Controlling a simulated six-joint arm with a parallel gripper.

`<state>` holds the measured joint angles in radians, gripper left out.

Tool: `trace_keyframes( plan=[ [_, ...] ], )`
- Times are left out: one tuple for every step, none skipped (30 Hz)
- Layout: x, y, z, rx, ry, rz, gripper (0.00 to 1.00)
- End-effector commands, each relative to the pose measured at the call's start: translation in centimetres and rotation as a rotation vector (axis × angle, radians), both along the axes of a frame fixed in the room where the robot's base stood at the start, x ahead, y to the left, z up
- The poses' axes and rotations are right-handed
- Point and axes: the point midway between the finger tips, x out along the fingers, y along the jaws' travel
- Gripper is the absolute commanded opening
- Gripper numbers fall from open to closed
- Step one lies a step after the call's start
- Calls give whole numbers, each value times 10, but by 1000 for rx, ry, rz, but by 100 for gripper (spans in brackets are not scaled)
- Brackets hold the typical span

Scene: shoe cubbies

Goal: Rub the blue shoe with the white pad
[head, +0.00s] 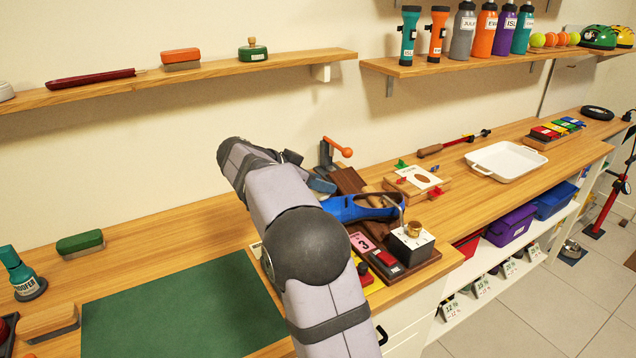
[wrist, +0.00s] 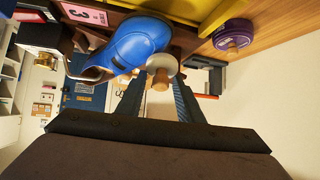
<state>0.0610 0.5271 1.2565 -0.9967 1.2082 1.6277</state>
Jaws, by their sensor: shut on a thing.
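The blue shoe (head: 362,208) is on the dark wooden stand on the bench, partly hidden behind my arm in the head view. In the wrist view the blue shoe (wrist: 138,42) has its rounded end close to my gripper. My gripper (wrist: 157,88) is shut on the wooden handle of the white pad (wrist: 168,62). The pad is a pale round disc right beside the rounded end of the shoe. I cannot tell whether they touch.
A metal block with a brass knob (head: 412,235) and a pink number 3 card (head: 362,243) are close to the shoe. A purple round tin (wrist: 233,36) shows in the wrist view. The green mat (head: 180,310) is bare. A white tray (head: 507,160) stands further right.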

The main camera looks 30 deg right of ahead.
Motion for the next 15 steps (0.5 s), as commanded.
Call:
trace_keyframes(
  plan=[
    [0,0,0,0,0,0,5],
    [0,0,0,0,0,0,5],
    [0,0,0,0,0,0,5],
    [0,0,0,0,-1,1,5],
    [0,0,0,0,-1,1,5],
    [0,1,1,0,-1,0,5],
    [0,1,2,0,-1,0,5],
    [0,1,3,0,-1,0,5],
    [0,2,4,0,-2,1,5],
    [0,3,6,0,-2,1,5],
    [0,3,8,0,-2,1,5],
    [-1,5,11,0,-2,2,5],
    [-1,6,13,0,-2,2,5],
    [-1,7,15,0,-2,2,5],
    [-2,8,19,0,-2,1,5]
  ],
)
